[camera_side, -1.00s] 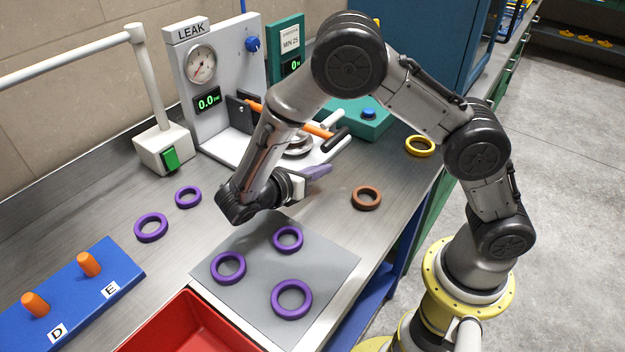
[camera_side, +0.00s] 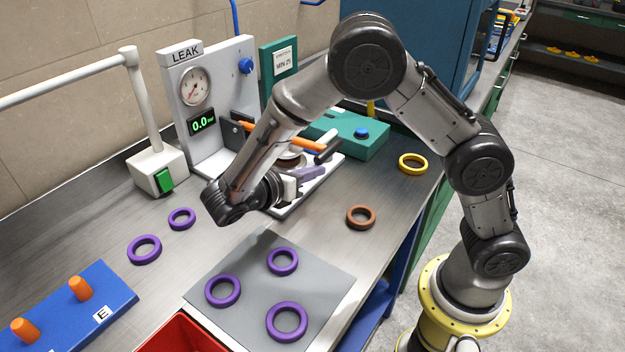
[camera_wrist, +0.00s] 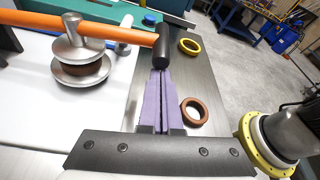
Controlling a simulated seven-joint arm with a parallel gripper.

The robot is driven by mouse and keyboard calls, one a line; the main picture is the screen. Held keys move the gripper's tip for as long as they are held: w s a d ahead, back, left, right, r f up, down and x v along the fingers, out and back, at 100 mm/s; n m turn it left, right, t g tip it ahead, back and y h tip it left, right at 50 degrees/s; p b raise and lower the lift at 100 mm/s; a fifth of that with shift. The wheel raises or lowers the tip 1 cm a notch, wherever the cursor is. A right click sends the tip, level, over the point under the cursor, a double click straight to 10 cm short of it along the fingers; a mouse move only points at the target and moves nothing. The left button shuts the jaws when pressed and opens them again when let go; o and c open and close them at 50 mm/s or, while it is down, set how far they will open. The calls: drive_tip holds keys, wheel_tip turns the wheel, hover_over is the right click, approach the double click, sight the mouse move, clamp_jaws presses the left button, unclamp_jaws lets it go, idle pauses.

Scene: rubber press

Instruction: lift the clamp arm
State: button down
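The clamp arm (camera_side: 292,138) is an orange bar with a black handle, on the white leak-test stand. In the wrist view the bar (camera_wrist: 95,32) passes over two metal discs (camera_wrist: 82,72) with a brown ring clamped between them. The bar looks close to level. My gripper (camera_side: 318,172) has lavender fingers just below the black handle in the side view. In the wrist view the fingers (camera_wrist: 161,75) lie together with only a thin line between them, and the handle (camera_wrist: 163,48) crosses at their tips. Nothing shows between them. Whether they touch the handle I cannot tell.
The leak-test panel (camera_side: 217,85) with gauge stands behind, beside a teal unit (camera_side: 350,135) with a blue button. A brown ring (camera_side: 361,217) and yellow ring (camera_side: 413,163) lie right. Purple rings lie on the grey mat (camera_side: 335,283) and bench. A blue peg board (camera_side: 120,290) is front left.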

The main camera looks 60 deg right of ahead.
drive_tip(key=w+r, duration=0.7)
drive_tip(key=r, duration=0.4)
drive_tip(key=w+r, duration=0.7)
drive_tip(key=r, duration=0.4)
drive_tip(key=shift+w, duration=0.2)
drive_tip(key=s+f, duration=1.3)
drive_tip(key=f, duration=0.9)
drive_tip(key=s+f, duration=0.1)
drive_tip(key=f, duration=0.4)
drive_tip(key=shift+s, duration=0.35)
drive_tip(key=shift+r, duration=0.1)
